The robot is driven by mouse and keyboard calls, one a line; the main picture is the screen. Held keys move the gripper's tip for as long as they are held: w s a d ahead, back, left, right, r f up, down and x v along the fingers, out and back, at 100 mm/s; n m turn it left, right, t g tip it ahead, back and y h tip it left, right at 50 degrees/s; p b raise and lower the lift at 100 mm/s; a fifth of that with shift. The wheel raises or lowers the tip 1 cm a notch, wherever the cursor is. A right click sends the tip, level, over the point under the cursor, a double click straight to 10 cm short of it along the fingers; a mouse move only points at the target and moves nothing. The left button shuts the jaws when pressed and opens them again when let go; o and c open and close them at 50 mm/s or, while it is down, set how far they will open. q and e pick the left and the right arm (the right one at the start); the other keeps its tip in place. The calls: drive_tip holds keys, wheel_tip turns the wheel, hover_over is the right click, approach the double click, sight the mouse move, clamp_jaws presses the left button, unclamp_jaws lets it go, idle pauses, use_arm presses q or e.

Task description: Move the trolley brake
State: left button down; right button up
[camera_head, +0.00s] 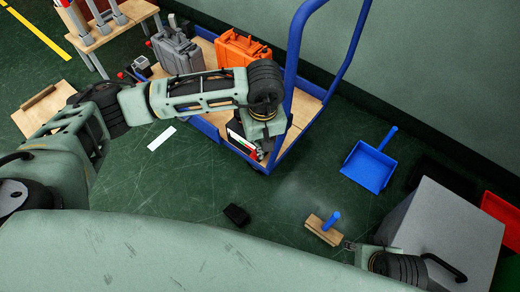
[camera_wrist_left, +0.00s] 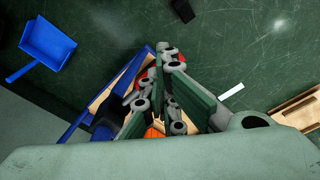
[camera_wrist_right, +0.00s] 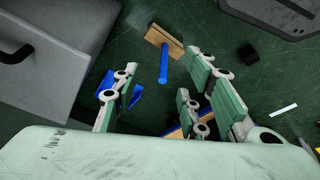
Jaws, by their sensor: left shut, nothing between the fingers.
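The blue trolley (camera_head: 300,70) has a wooden deck and a tall blue handle. It stands at the upper middle of the head view, and part of its blue frame shows in the left wrist view (camera_wrist_left: 78,124). My left gripper (camera_wrist_left: 163,90) is shut and empty, over the trolley's near right corner by the handle. In the head view my left wrist mostly hides it. A red part (camera_wrist_left: 149,74) shows behind its fingers; I cannot tell whether it is the brake or whether they touch. My right gripper (camera_wrist_right: 165,98) is open and empty, low at the right in the head view (camera_head: 350,246).
An orange case (camera_head: 241,48) and a grey case (camera_head: 177,50) stand on the trolley. A brush with a blue handle (camera_head: 322,231) lies near my right gripper. A blue dustpan (camera_head: 367,168), a black block (camera_head: 237,215) and a grey box (camera_head: 450,225) are on the green floor.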

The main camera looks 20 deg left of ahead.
use_arm(q)
drive_tip(key=shift+f, duration=0.5)
use_arm(e)
drive_tip(key=shift+v, duration=0.95)
drive_tip(key=shift+w, duration=0.15)
drive_tip(key=shift+r, duration=0.1)
use_arm(q)
drive_tip(key=shift+f+b, duration=0.35)
drive_tip(key=shift+b, duration=0.15)
drive_tip(key=shift+f+b, duration=0.85)
drive_tip(key=shift+s+d+r+p, duration=0.2)
drive_tip(key=shift+s+d+r, duration=0.15)
drive_tip(key=shift+s, duration=0.3)
drive_tip(key=shift+s+d+r+p, duration=0.15)
drive_tip(key=shift+s+d+r, duration=0.1)
drive_tip(key=shift+s+d, duration=0.3)
use_arm(e)
drive_tip(key=v, duration=0.4)
drive_tip(key=shift+d+r, duration=0.1)
use_arm(q)
drive_tip(key=shift+a, duration=0.1)
